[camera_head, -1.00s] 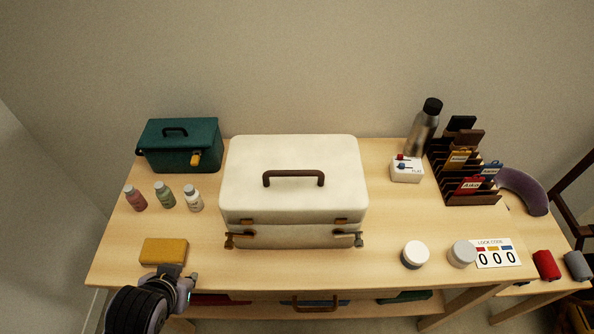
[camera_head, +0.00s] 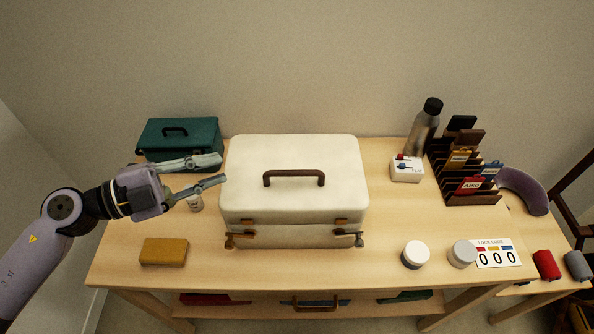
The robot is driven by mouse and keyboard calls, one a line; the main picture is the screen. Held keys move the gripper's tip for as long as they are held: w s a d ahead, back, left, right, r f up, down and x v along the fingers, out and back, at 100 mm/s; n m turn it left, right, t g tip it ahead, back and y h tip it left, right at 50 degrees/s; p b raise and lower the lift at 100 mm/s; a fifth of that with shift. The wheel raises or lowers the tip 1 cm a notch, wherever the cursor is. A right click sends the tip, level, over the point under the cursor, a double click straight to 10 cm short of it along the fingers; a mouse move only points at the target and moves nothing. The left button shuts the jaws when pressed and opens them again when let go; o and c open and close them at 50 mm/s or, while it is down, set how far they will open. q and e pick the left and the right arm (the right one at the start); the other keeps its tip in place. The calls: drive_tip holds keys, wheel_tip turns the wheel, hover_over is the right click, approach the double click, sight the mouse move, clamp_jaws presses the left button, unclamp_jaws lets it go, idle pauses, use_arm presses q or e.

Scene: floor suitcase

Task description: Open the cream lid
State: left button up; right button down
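The cream case with its cream lid (camera_head: 292,200) stands in the middle of the table. The lid is down, with a brown handle (camera_head: 294,177) on top. Two latches, the left one (camera_head: 234,238) and the right one (camera_head: 352,237), hang at the front and look swung down. My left gripper (camera_head: 222,169) is open and empty, its fingers pointing right, just left of the lid. It hides most of the small bottles and part of the green box. I cannot tell from this view whether the fingertips touch the lid. My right gripper is not in view.
A green toolbox (camera_head: 200,135) stands at the back left and a yellow block (camera_head: 163,251) at the front left. To the right are two jars (camera_head: 415,254), a code card (camera_head: 497,258), a steel bottle (camera_head: 424,130) and a dark rack (camera_head: 480,198). The wall is close behind.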

sight(290, 174)
use_arm(q)
drive_tip(key=w+d+f+p, duration=0.1)
drive_tip(key=d, duration=0.3)
drive_tip(key=w+d+f+g+p, duration=0.1)
drive_tip(key=d+f, duration=0.1)
drive_tip(key=d, duration=0.3)
drive_tip(key=w+d+f+m+g+p, duration=0.1)
drive_tip(key=d+f, duration=0.1)
drive_tip(key=d, duration=0.3)
drive_tip(key=shift+w+f+y, duration=0.1)
drive_tip(key=shift+w+y, duration=0.2)
drive_tip(key=shift+y, duration=0.1)
drive_tip(key=shift+p+x, duration=0.35)
drive_tip(key=shift+x, duration=0.45)
drive_tip(key=shift+f, duration=0.1)
drive_tip(key=shift+a, duration=0.1)
clamp_jaws()
